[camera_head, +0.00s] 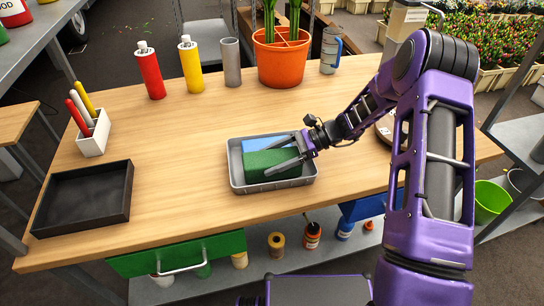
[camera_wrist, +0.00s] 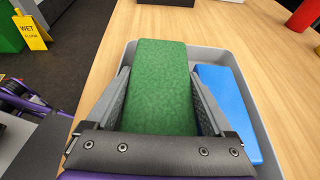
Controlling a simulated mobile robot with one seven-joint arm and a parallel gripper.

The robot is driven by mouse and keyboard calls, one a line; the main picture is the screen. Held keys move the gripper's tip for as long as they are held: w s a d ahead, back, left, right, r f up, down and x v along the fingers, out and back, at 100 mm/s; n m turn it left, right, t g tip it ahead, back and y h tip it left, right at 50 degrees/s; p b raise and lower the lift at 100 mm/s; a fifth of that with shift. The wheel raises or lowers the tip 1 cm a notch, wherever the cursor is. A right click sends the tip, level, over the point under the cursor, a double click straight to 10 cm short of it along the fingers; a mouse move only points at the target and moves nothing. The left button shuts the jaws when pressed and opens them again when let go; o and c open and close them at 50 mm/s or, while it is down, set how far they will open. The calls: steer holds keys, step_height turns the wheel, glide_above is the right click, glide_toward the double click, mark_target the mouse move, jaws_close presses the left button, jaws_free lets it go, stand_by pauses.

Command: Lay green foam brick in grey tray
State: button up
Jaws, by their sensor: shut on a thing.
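The green foam brick (camera_head: 270,165) is between the fingers of my gripper (camera_head: 290,152), over or inside the grey tray (camera_head: 272,187). In the wrist view the green brick (camera_wrist: 163,85) stands between both fingers of my gripper (camera_wrist: 160,95), which are shut on it. A blue block (camera_head: 264,144) lies in the tray behind the green brick; in the wrist view the blue block (camera_wrist: 228,105) is to its right. The tray rim (camera_wrist: 130,48) also shows there. I cannot tell whether the green brick touches the tray floor.
A black tray (camera_head: 84,198) lies on the left of the wooden table (camera_head: 190,150). A white pen holder (camera_head: 93,135) stands behind it. Red (camera_head: 150,72) and yellow (camera_head: 190,66) bottles, a grey cylinder (camera_head: 231,62) and an orange pot (camera_head: 281,58) stand at the back. The table left of the grey tray is clear.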

steer(key=shift+f, duration=0.15)
steer(key=o, duration=1.1)
steer(key=shift+c, duration=0.2)
steer(key=v, duration=1.7)
steer(key=shift+d+p, duration=0.2)
steer(key=shift+p, duration=0.2)
steer(key=shift+w, duration=0.1)
